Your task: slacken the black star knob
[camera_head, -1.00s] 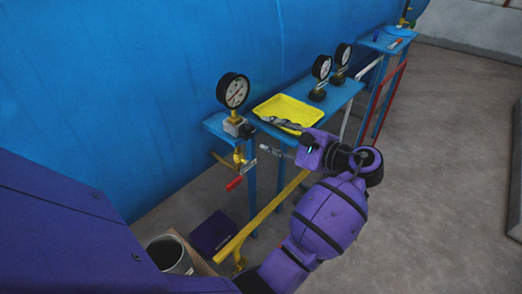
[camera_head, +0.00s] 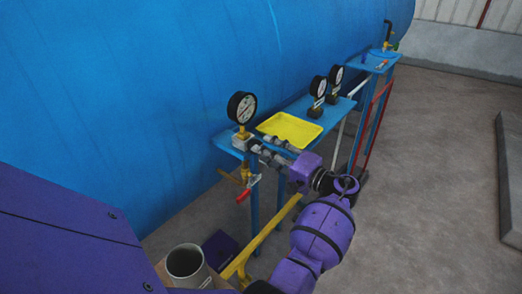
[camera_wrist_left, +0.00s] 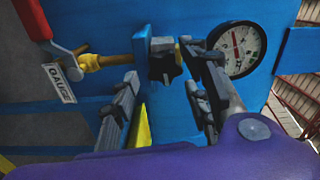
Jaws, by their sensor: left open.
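The black star knob (camera_wrist_left: 164,70) shows in the left wrist view on the valve fitting beside the pressure gauge (camera_wrist_left: 237,50). My left gripper (camera_wrist_left: 163,84) is open, with one finger on each side of the knob. I cannot tell whether either finger touches it. In the head view my left gripper (camera_head: 259,144) reaches from the right to the valve block (camera_head: 240,142) under the white-faced gauge (camera_head: 242,107). The knob cannot be made out there, near the fingertips. My right gripper is not in view.
A red-handled valve (camera_head: 243,195) hangs below the block; its "GAUGE" tag (camera_wrist_left: 60,83) shows in the wrist view. A yellow tray (camera_head: 290,128) and two more gauges stand on the blue shelf (camera_head: 327,118). A yellow rail (camera_head: 262,235) runs below my arm. The large blue vessel (camera_head: 150,90) fills the back.

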